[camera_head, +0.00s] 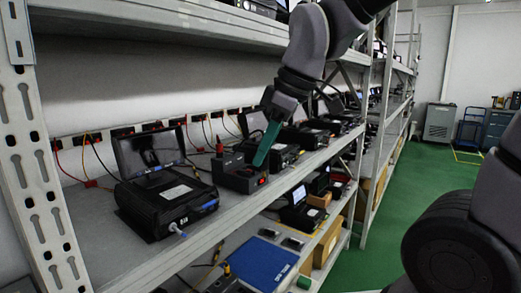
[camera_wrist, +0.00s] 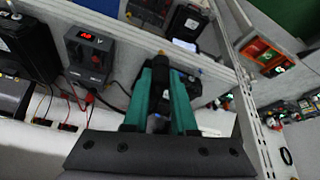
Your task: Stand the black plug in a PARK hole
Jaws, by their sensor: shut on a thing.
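My gripper (camera_head: 263,158) has teal fingers pointing down in front of the upper shelf, near a black box with a red display (camera_head: 240,174). In the wrist view the two teal fingers (camera_wrist: 171,72) are closed in on a dark thing, which I take to be the black plug (camera_wrist: 162,88); most of it is hidden between them. In the head view the plug is hidden by the fingers. The red-display box also shows in the wrist view (camera_wrist: 90,50), apart from the fingers. I cannot make out any PARK hole or its label.
A black HP unit (camera_head: 168,205) with a small screen (camera_head: 148,150) stands left on the upper shelf. Several similar units stand farther along it. A blue panel (camera_head: 262,262) lies on the lower shelf. Rack uprights (camera_head: 375,130) border the shelves.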

